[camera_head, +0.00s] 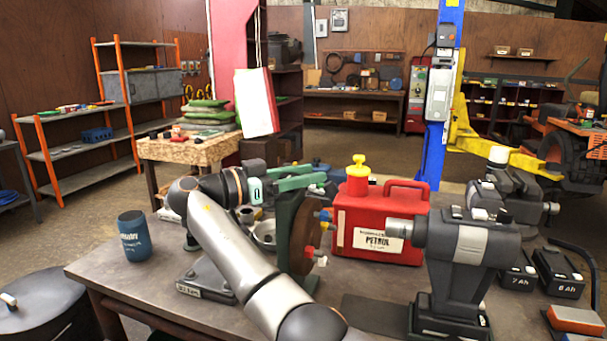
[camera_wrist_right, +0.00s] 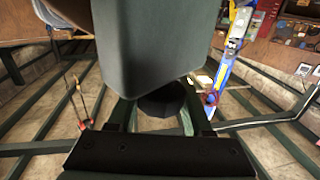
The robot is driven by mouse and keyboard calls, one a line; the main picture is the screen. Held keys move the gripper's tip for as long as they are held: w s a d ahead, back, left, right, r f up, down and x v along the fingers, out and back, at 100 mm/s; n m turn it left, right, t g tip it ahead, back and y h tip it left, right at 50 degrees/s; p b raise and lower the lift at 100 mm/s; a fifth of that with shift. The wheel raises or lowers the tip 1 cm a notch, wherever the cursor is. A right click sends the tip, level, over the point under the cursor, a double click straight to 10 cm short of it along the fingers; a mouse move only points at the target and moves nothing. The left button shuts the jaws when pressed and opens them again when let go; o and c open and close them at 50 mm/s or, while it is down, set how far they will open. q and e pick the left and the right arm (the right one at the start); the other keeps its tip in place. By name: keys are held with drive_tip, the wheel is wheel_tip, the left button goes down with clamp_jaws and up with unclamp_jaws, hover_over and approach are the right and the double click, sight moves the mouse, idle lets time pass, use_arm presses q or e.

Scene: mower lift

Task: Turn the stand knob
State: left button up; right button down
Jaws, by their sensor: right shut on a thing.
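My right gripper (camera_head: 305,177) is at the middle of the bench, its arm crossing the head view from the bottom centre. Its greenish fingers are beside the top of a dark green upright stand (camera_head: 294,240) with a brown disc and small coloured knobs. In the right wrist view my gripper (camera_wrist_right: 158,116) is shut on a dark round knob (camera_wrist_right: 163,100), with a finger on each side. A large grey-green body (camera_wrist_right: 155,45) fills the upper middle and hides part of the knob. In the head view I cannot make out the gripped knob. My left gripper is not in view.
A red petrol can (camera_head: 375,245) with a yellow cap stands close right of the stand. A grey-black machine (camera_head: 470,255) is farther right. A blue can (camera_head: 135,238) stands at the bench's left. The bench (camera_head: 115,275) is clear around its left front corner.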

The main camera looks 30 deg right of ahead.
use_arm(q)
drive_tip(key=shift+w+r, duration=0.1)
use_arm(e)
drive_tip(key=shift+g, duration=0.3)
drive_tip(key=shift+c, duration=1.6)
unclamp_jaws()
use_arm(q)
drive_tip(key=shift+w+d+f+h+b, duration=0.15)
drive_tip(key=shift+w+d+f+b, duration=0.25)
drive_tip(key=shift+b, duration=0.5)
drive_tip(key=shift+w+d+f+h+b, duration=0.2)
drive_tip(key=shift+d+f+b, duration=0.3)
drive_tip(key=shift+b, duration=0.35)
use_arm(e)
drive_tip(key=s+a+r, duration=0.3)
drive_tip(key=s+r, duration=0.3)
drive_tip(key=s+a+r, duration=0.3)
drive_tip(key=s+r, duration=0.3)
drive_tip(key=r, duration=0.1)
drive_tip(key=shift+s+a, duration=0.25)
